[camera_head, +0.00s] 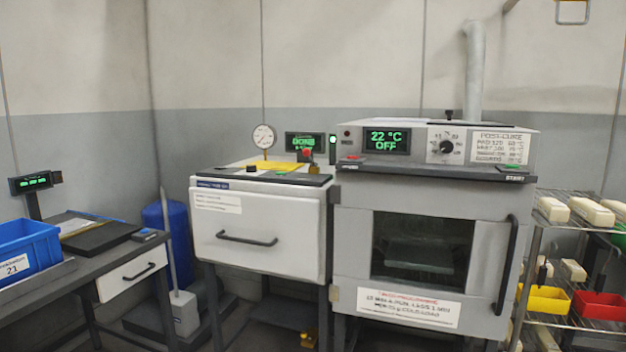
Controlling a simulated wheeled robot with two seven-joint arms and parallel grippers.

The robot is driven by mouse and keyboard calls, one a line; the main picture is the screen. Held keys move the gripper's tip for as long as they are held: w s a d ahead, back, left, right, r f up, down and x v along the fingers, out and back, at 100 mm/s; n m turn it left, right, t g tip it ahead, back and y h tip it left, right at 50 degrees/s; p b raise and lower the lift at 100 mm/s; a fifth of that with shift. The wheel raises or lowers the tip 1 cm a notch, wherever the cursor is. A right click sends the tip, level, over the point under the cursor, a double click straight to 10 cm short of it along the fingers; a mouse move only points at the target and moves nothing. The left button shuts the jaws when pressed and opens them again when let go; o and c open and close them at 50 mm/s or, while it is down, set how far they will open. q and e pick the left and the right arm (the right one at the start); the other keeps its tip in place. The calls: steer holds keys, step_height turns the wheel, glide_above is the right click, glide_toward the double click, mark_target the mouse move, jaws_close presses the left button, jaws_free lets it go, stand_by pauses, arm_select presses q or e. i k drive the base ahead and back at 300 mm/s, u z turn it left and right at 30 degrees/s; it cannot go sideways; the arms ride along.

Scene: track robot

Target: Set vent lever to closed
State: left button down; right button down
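A grey oven (345,235) stands at the centre right, with its windowed door shut. Its display (387,140) reads 22 °C OFF, and a black dial (446,147) sits beside it. A small dark knob or lever (449,115) sticks up from the oven's top, in front of a grey vent pipe (475,75). It is too small to tell its position, or whether it is the vent lever. Neither of my grippers is in view.
A white drawer unit (258,262) stands left of the oven, with a round gauge (263,136) behind it. A bench with a blue bin (22,250) is at the left. A wire rack (580,322) with white blocks and coloured bins is at the right.

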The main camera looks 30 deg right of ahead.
mark_target(306, 151)
steer(key=z, duration=0.55)
steer(key=i, duration=1.35)
steer(key=u, duration=0.65)
